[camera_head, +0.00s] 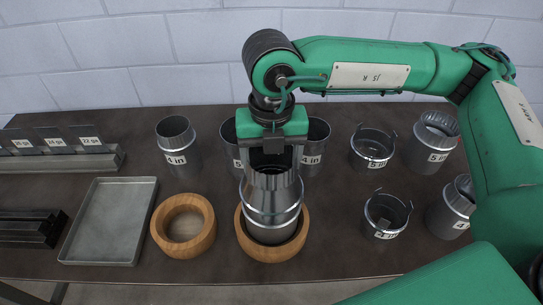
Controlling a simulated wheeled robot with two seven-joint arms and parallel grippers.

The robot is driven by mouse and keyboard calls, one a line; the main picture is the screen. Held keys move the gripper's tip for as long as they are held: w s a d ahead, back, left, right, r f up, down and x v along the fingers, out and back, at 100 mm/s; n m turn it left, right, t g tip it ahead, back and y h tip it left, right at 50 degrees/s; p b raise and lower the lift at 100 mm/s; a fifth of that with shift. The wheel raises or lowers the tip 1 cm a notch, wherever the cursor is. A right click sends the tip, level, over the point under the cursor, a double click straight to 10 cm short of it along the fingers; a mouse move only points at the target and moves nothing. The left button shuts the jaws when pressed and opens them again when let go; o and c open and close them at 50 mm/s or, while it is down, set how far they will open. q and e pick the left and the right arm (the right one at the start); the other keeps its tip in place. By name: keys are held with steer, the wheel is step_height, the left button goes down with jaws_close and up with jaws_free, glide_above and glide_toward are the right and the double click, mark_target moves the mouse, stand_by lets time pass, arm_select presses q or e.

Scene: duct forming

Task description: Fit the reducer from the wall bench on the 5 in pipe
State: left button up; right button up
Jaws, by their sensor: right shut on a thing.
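My right gripper (271,168) points down near the middle of the bench, its fingers on either side of a grey metal duct piece. The piece (271,205) is round, with a crimped upper rim and a raised bead lower down. It stands roughly upright, its lower end inside the right wooden ring (249,245). No label shows on it, and I cannot tell whether it is the reducer alone or a reducer over a pipe. Pieces marked 5 in stand at the right: a crimped one (430,145) and a short one with tabs (373,147). My left gripper is out of view.
An empty wooden ring (208,235) and a grey tray (106,222) lie to the left. A 4 in pipe (177,143) stands behind, with others partly hidden behind my gripper. A tabbed piece (386,216) and another duct piece (451,208) stand at the right.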

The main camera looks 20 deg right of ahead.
steer(key=shift+f+b, duration=0.25)
steer(key=shift+b, duration=0.05)
steer(key=o, duration=1.5)
